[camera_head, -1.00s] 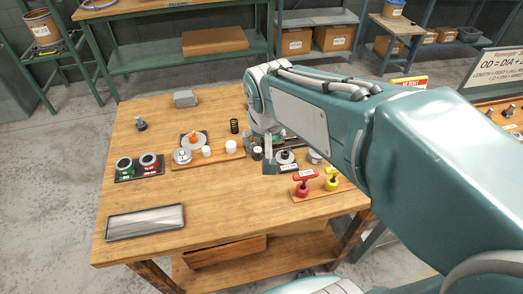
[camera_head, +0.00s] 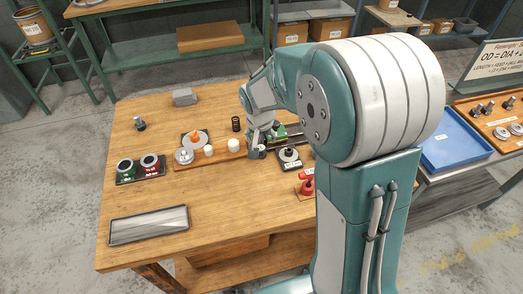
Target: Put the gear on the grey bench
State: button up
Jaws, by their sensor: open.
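My gripper (camera_head: 258,151) is small in view, pointing down over the wooden table (camera_head: 215,215) at the right end of a wooden strip. Its fingers are hard to make out and I see nothing held between them. I cannot pick out the gear for certain. A round grey metal piece (camera_head: 184,156) sits at the strip's left end, and a dark round piece with a knob (camera_head: 290,154) stands right of my gripper. A grey bench (camera_head: 455,192) stands at the right, partly hidden behind my arm.
White caps (camera_head: 234,145) stand on the strip. A metal tray (camera_head: 148,225) lies front left. A blue tray (camera_head: 452,151) is on the right bench. The table's front middle is clear.

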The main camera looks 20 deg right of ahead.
aim_at(261, 147)
jog(key=x, duration=0.5)
jog(key=shift+s+a+f, duration=0.1)
jog(key=shift+a+f, duration=0.05)
jog(key=shift+a, duration=0.15)
grip_shut()
